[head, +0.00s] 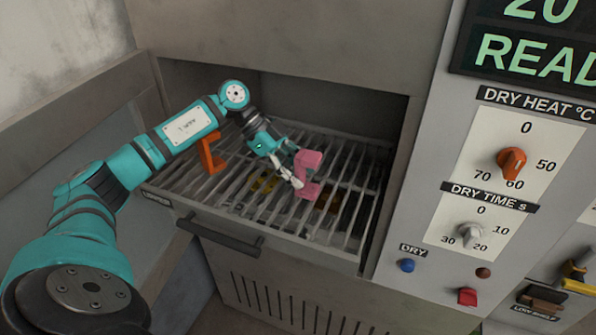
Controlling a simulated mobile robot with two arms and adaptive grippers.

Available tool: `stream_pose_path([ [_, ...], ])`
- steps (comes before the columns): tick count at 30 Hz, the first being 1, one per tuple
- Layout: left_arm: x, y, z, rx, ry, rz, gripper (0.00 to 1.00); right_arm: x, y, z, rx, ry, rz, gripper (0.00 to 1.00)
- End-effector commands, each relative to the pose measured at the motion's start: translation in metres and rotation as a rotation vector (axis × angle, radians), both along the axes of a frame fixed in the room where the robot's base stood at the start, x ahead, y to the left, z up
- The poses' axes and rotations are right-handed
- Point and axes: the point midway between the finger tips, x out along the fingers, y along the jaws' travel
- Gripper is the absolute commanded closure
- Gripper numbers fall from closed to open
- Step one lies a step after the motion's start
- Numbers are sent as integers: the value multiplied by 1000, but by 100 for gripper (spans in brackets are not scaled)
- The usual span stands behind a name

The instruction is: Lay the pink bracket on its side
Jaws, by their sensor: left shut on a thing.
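The pink bracket (309,170) is over the right middle part of the slatted rack in the head view. It looks like a C-shaped block standing on end. My left gripper (296,172) comes in from the left and is shut on the pink bracket. One pale finger shows along the bracket's left side; the far finger is partly hidden. I cannot tell whether the bracket's lower end touches the slats. My right gripper is not in view.
An orange bracket (211,154) stands on the rack (345,222) to the left. Yellow and orange pieces show below the slats. The drawer handle (219,235) is in front. A control panel (497,190) with knobs and buttons is at the right. Bare slats lie around the pink bracket.

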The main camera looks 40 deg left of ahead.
Motion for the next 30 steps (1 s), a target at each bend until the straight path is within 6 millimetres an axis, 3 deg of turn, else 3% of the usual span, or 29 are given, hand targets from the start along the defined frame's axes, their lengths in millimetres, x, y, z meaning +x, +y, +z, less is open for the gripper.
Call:
stream_pose_path([
  [14,0,0,-7,-1,0,0,100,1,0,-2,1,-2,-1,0],
  [15,0,0,-7,-1,0,0,61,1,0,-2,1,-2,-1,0],
  [21,0,0,-7,-1,0,0,35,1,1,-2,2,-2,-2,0],
  [30,0,1,-7,1,1,1,35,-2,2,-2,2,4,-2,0],
])
